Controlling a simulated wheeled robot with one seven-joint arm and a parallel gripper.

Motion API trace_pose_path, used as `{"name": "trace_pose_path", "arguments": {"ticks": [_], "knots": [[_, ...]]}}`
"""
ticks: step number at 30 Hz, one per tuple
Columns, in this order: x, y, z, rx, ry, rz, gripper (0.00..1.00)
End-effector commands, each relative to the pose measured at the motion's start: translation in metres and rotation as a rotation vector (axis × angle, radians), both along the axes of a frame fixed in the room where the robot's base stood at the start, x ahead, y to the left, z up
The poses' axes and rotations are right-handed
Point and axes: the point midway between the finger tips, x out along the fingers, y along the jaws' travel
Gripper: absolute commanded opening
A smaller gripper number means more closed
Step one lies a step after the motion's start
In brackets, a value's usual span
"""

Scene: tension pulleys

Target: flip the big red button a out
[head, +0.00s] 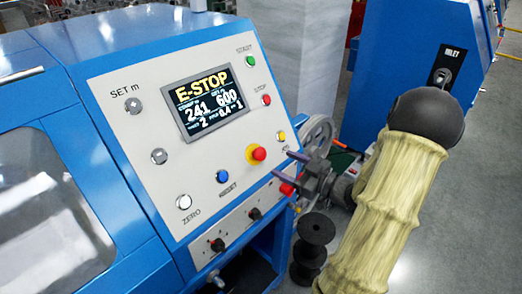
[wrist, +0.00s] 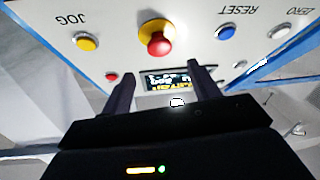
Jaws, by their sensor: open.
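The big red button (head: 258,153) is a red mushroom head on a yellow base, on the white sloped control panel (head: 140,75). In the wrist view the big red button (wrist: 158,44) stands out from the panel, above and between my fingers. My gripper (head: 283,167) is open, just right of and below the button in the head view, with its purple-grey fingers apart. In the wrist view my gripper (wrist: 162,78) has nothing between its fingers. I cannot tell whether a fingertip touches the panel. The display (head: 207,100) reads "E-STOP" in yellow.
Near the red button are a blue RESET button (head: 222,176), a yellow button (head: 281,136) labelled JOG in the wrist view, and a smaller red STOP button (head: 266,100). Black knobs (head: 254,213) sit below. A black spool (head: 315,230) stands right of the blue cabinet.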

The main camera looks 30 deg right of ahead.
Motion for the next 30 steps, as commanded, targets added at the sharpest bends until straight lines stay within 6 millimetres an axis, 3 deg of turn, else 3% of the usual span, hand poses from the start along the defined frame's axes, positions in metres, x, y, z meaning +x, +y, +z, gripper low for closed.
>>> {"name": "trace_pose_path", "arguments": {"ticks": [15,27,30], "knots": [[0.076,0.039,0.001,0.001,0.000,0.001,0.61],[0.084,0.043,0.000,0.000,0.000,-0.001,0.61],[0.084,0.043,0.000,0.000,0.000,-0.001,0.41]]}}
